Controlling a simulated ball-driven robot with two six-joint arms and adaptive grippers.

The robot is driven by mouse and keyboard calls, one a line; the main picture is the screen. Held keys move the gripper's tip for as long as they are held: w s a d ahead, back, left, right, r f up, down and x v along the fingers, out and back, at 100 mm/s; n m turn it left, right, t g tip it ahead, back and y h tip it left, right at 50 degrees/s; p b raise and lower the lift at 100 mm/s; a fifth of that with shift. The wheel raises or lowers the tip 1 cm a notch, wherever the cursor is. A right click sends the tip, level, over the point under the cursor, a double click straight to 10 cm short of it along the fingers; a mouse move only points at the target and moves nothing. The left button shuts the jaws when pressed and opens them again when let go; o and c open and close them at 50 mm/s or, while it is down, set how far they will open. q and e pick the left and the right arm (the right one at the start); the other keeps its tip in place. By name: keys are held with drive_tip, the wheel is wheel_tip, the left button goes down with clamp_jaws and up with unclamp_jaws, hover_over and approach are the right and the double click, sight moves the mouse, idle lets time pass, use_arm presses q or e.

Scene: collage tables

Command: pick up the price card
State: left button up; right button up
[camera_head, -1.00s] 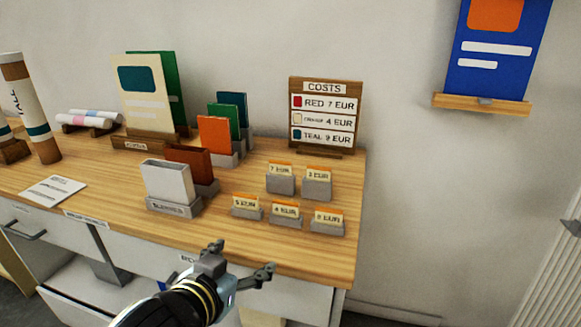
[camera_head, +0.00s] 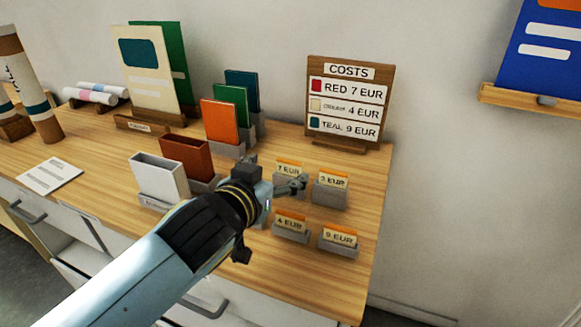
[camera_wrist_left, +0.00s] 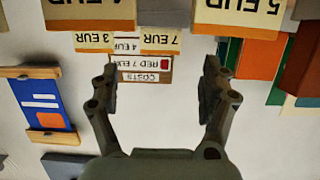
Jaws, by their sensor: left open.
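Several cream price cards with orange tops stand in small grey holders on the wooden counter. In the head view I see the 7 EUR card (camera_head: 289,169), 3 EUR card (camera_head: 333,180), 4 EUR card (camera_head: 290,223) and 9 EUR card (camera_head: 339,237). My left gripper (camera_head: 272,218) is open and empty over the counter, and hides the 5 EUR card there. In the left wrist view, turned upside down, the 5 EUR card (camera_wrist_left: 240,15) and 4 EUR card (camera_wrist_left: 88,13) lie at the top edge, beyond the open fingers (camera_wrist_left: 160,72). My right gripper is out of view.
A COSTS board (camera_head: 346,103) stands behind the cards. Coloured booklets in holders, a white box (camera_head: 158,178) and a brown box (camera_head: 187,157) stand to the left. A blue poster (camera_head: 548,55) rests on a wall ledge at right. Bare counter (camera_head: 325,285) lies in front.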

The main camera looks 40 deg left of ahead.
sight(289, 162)
use_arm(q)
drive_tip(key=shift+w+a+f, duration=0.1)
drive_tip(key=shift+w+a, duration=0.05)
drive_tip(key=shift+w, duration=0.65)
drive_tip(key=p+x, duration=0.1)
drive_tip(key=x, duration=0.3)
drive_tip(key=shift+w+a+f, duration=0.1)
drive_tip(key=shift+w+a, duration=0.1)
drive_tip(key=shift+w, duration=0.15)
drive_tip(key=shift+s, duration=0.1)
drive_tip(key=shift+c, duration=1.3)
drive_tip(key=c, duration=0.6)
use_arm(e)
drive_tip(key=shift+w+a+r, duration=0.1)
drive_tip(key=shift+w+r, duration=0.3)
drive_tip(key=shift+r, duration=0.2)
